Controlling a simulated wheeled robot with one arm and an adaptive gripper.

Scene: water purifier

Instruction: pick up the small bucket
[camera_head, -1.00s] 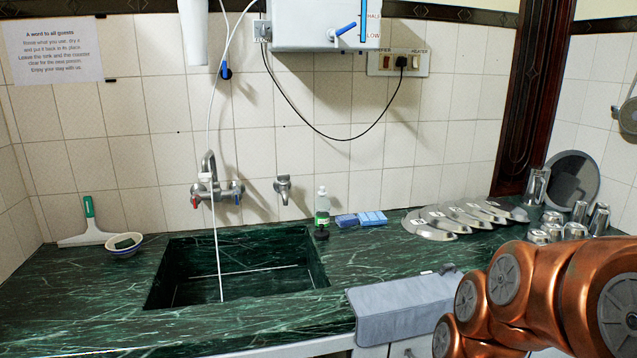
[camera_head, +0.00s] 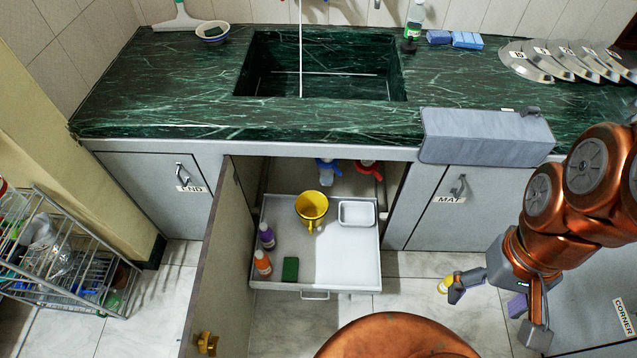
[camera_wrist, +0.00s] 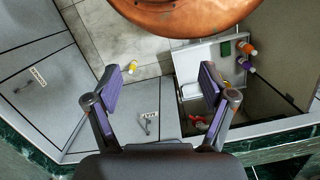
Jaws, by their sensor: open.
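A small yellow bucket-like container (camera_head: 311,207) stands in the grey pull-out tray (camera_head: 345,262) of the open under-sink cupboard, in the head view. It is left of a white square dish (camera_head: 357,213). My gripper (camera_head: 498,312) is open and empty, to the right of the tray and well apart from the bucket. In the wrist view my gripper (camera_wrist: 160,78) points down toward the floor and cupboard front. The bucket is not clearly seen there; the right finger covers part of the tray (camera_wrist: 200,53).
Purple (camera_head: 266,236) and orange (camera_head: 262,264) bottles and a green sponge (camera_head: 290,268) share the tray. The open cupboard door (camera_head: 222,275) bounds its left side. Blue (camera_head: 326,172) and red (camera_head: 369,170) items are behind. A yellow object (camera_head: 446,284) lies on the floor near my gripper.

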